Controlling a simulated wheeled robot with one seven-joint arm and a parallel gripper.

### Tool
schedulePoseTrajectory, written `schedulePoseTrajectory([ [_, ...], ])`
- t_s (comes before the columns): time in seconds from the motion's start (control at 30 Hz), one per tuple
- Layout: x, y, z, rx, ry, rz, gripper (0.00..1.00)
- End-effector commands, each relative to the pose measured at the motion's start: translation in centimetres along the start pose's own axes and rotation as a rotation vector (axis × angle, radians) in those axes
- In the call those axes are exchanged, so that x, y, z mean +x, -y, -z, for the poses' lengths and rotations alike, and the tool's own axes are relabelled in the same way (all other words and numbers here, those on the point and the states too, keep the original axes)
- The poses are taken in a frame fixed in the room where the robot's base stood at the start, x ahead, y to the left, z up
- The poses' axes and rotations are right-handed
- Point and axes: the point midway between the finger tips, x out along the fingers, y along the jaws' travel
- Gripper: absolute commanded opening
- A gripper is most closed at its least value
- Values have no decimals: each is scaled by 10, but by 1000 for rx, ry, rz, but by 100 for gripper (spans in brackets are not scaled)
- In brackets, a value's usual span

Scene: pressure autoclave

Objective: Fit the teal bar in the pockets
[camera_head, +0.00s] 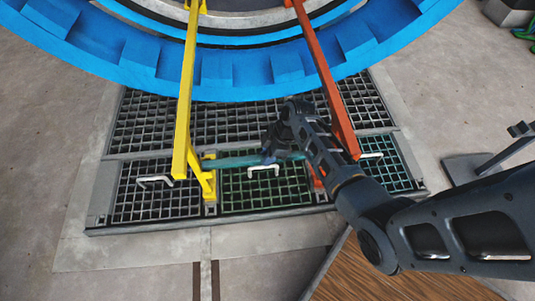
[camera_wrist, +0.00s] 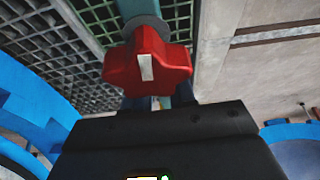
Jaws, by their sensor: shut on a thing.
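The teal bar (camera_head: 232,161) lies roughly level across the picture in the head view, above the floor grating. Its left end is at the yellow bracket (camera_head: 209,180); I cannot tell whether it touches. Its right end is hidden behind my arm, near the orange-red bracket (camera_head: 318,178). My gripper (camera_head: 272,153) is shut on the bar right of its middle. In the wrist view, the teal bar (camera_wrist: 138,8) runs away from my gripper, partly hidden by a red lobed knob (camera_wrist: 147,66) with a white mark. My fingertips are mostly hidden there.
A yellow arm (camera_head: 184,110) and an orange arm (camera_head: 325,80) reach from the large blue ring (camera_head: 215,70). Floor grates (camera_head: 150,200) with white handles lie below. A grey stand (camera_head: 475,168) is at the right. Bare concrete (camera_head: 60,120) is clear at the left.

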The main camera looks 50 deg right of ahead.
Motion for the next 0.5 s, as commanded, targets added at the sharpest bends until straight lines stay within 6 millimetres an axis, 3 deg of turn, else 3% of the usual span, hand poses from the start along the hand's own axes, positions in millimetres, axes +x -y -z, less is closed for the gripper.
schedulePoseTrajectory([
  [0.5,11,-1,-4,-1,-1,-1,0],
])
